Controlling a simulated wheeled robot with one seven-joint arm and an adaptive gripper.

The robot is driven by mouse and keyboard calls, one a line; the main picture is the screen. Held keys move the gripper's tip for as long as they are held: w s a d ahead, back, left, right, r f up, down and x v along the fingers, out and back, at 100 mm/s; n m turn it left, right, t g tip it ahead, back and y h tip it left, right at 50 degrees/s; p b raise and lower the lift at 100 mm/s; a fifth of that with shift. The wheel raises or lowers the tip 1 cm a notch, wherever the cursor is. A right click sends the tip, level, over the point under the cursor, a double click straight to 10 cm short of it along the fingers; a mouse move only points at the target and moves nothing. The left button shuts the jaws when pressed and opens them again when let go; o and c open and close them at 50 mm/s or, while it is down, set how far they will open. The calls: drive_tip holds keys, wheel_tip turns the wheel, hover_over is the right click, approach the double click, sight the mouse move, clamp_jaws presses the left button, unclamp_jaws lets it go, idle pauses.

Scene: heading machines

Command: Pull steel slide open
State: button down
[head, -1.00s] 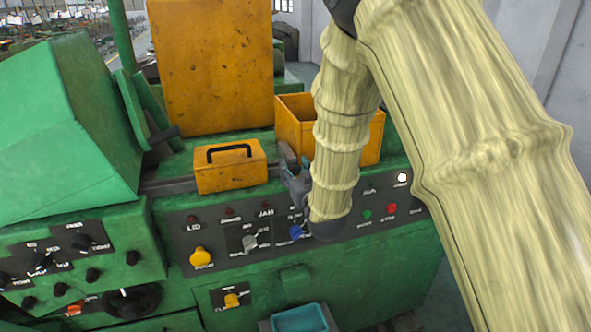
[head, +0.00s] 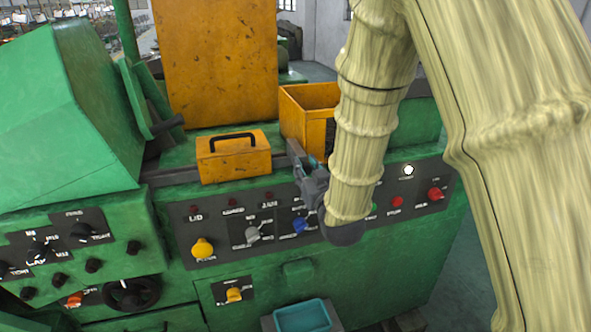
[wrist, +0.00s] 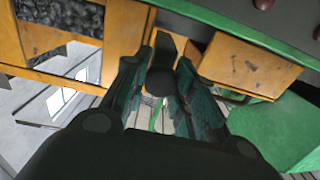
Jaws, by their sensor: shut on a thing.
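My gripper (head: 308,172) is at the top edge of the green machine's front, right of the small orange box. In the wrist view its dark teal fingers (wrist: 160,88) are shut around a dark knob (wrist: 158,80) on a dark bar (wrist: 165,47), apparently the steel slide's handle. My arm and the fingers hide most of the grip, so how far the slide stands open cannot be told.
The small orange box (head: 233,160) with a black handle sits left of the gripper. An open orange bin (head: 303,128) stands behind it. The control panel (head: 350,215) with knobs and buttons lies just below; a teal tray (head: 303,316) is lower down.

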drive_tip(key=shift+s+f, duration=0.1)
drive_tip(key=shift+f, duration=0.05)
drive_tip(key=c, duration=1.3)
unclamp_jaws()
drive_tip(key=shift+d, duration=0.1)
drive_tip(key=shift+o, duration=0.7)
drive_tip(key=shift+s, duration=0.2)
drive_tip(key=shift+w, duration=0.15)
drive_tip(key=v, duration=1.2)
